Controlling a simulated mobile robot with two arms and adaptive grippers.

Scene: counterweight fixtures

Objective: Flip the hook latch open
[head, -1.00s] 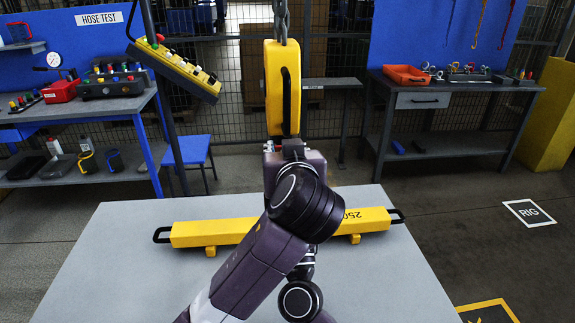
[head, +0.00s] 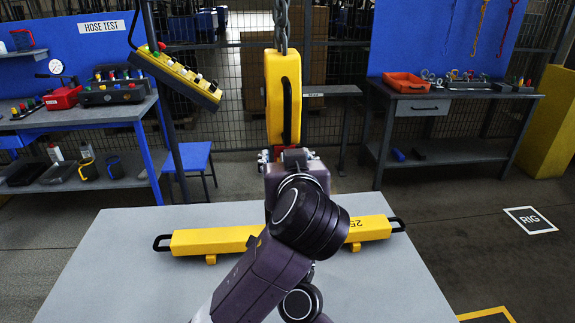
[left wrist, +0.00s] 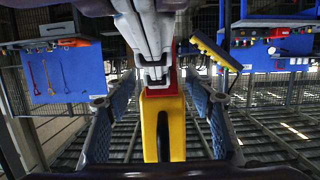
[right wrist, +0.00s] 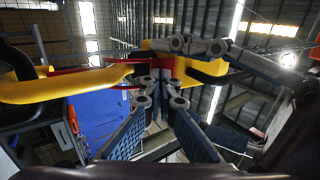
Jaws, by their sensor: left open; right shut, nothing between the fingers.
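A yellow hook block (head: 282,95) hangs on a chain (head: 282,25) above the table; my arms hide its hook in the head view. In the right wrist view the curved yellow hook (right wrist: 50,88) crosses the left and middle, with a thin red latch (right wrist: 98,71) beside it. My right gripper (right wrist: 163,88) is shut and empty, its tips close to the hook and latch; contact cannot be told. My left gripper (left wrist: 158,100) is open, its fingers wide apart. The block (left wrist: 176,125) shows between them, with a red part (left wrist: 172,84) at its end. Grey gripper links overlap it.
A yellow bar (head: 205,241) with black end handles lies on the grey table (head: 130,280) below. A yellow button pendant (head: 175,75) hangs left of the block. Workbenches stand at the back left (head: 75,115) and back right (head: 455,103).

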